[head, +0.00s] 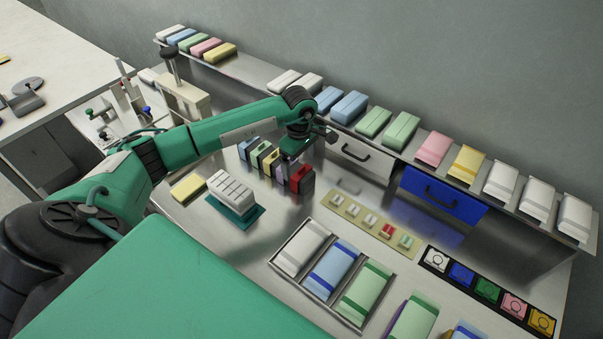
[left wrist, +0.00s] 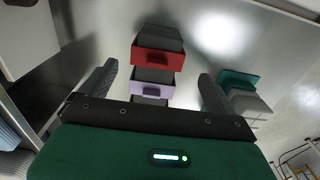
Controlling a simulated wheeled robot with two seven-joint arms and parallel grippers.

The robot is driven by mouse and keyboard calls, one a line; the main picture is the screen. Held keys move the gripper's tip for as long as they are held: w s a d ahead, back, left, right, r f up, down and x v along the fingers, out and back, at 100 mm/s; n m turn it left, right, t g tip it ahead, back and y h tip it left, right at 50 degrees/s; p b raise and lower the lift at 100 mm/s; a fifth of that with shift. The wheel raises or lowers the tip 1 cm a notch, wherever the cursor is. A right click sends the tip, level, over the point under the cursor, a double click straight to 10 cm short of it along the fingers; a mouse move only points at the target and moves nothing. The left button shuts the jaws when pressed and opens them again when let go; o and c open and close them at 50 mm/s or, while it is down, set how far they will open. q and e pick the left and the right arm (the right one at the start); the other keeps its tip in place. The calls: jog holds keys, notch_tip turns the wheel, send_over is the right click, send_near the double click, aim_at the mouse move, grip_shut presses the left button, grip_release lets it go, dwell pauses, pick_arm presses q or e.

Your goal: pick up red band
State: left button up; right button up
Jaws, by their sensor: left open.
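The red band (head: 303,180) is at the near right end of a row of dark blocks with coloured bands on the steel table. In the left wrist view the red band (left wrist: 157,62) wraps a dark block and has a small dark tab. A purple band (left wrist: 153,80) sits directly beside it. My left gripper (head: 291,160) is over this row. In the left wrist view its fingers (left wrist: 157,76) are apart and empty, with the red band between and beyond their tips. I cannot tell its exact height. My right gripper is not in view.
A white slotted block (head: 231,188) on a teal base and a yellow block (head: 187,188) stand left of the row. A tray (head: 342,316) of wrapped packs lies in front. A beige card (head: 343,205) with small pieces lies to the right. A shelf (head: 253,78) with packs runs behind.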

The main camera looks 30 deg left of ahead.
aim_at(301, 168)
pick_arm(q)
jog(key=f+p, duration=0.1)
jog(key=f, duration=0.2)
jog(key=shift+w+d+f+p, duration=0.2)
jog(key=shift+f+p, duration=0.1)
jog(key=shift+p, duration=0.1)
jog(key=shift+f, duration=0.6)
jog(key=c, duration=1)
